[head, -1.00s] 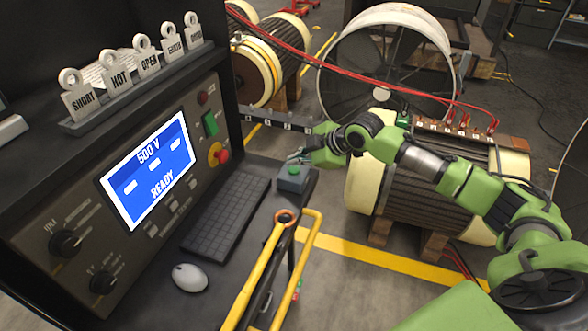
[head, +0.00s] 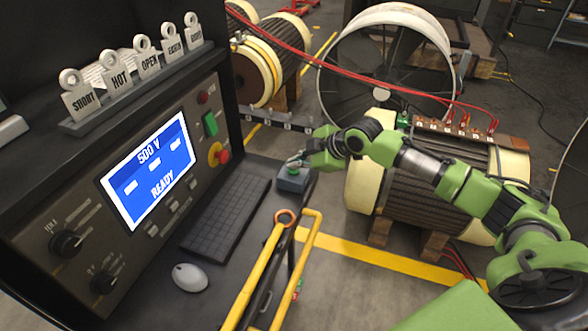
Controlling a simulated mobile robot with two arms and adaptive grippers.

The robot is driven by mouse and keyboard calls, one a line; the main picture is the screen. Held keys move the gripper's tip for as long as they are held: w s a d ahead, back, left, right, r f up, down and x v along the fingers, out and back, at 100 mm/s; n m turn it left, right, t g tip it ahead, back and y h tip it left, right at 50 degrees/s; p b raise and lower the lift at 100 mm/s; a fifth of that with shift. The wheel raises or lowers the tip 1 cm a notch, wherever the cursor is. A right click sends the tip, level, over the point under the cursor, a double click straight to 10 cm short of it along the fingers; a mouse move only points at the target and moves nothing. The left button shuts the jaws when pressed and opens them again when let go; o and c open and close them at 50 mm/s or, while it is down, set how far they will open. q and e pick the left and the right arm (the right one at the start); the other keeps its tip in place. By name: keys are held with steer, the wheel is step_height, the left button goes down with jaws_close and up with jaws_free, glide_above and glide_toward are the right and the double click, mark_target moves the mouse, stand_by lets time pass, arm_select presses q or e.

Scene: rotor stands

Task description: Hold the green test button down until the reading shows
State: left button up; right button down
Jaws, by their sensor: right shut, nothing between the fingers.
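The green test button (head: 293,171) sits on top of a small grey-blue box (head: 292,182) at the right end of the console shelf. My right gripper (head: 294,162) is shut and empty, with its fingertips at or just above the button. I cannot tell whether they touch it or whether the button is pressed. My left gripper is not in view.
A keyboard (head: 227,218) and a white mouse (head: 190,278) lie on the shelf. A rotor (head: 425,185) with red leads stands behind my right arm.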

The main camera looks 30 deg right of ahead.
mark_target(296, 170)
steer(key=shift+f, duration=0.45)
stand_by(1.6)
steer(key=shift+r, duration=0.15)
stand_by(2.5)
steer(key=shift+r+p, duration=0.75)
steer(key=shift+p, duration=0.15)
step_height(296, 170, up, 5)
steer(key=p, duration=0.5)
